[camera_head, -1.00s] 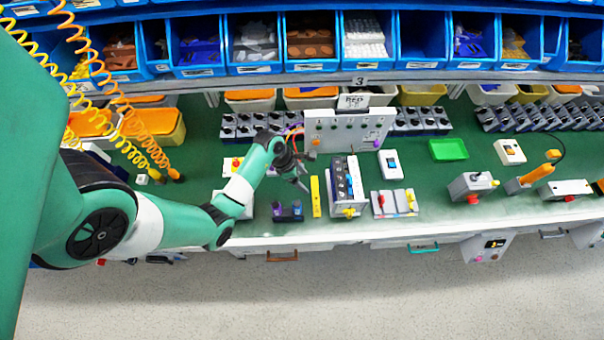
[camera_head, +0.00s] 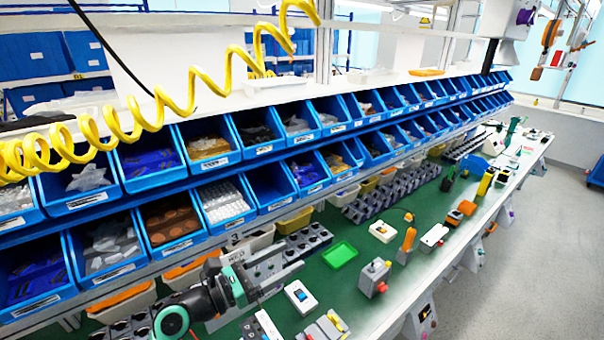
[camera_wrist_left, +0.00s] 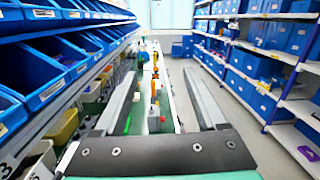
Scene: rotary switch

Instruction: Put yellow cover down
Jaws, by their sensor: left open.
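My left gripper (camera_head: 290,258) hangs above the green workbench in the head view, jaws apart, with nothing seen between them. In the left wrist view my left gripper (camera_wrist_left: 160,76) points along the bench with its two long fingers spread. I cannot pick out a yellow cover for certain. A grey block (camera_head: 318,333) with a yellow part on top shows at the bottom edge, below the gripper. A white box with a blue switch (camera_head: 300,297) lies near the fingers, apart from them. My right gripper is not in view.
Blue bins (camera_head: 220,200) rise in rows behind the bench. A bright green tray (camera_head: 340,255), a grey box with a red button (camera_head: 375,278) and an orange-handled device (camera_head: 407,243) stand along the bench. The floor (camera_head: 540,240) to the right is clear.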

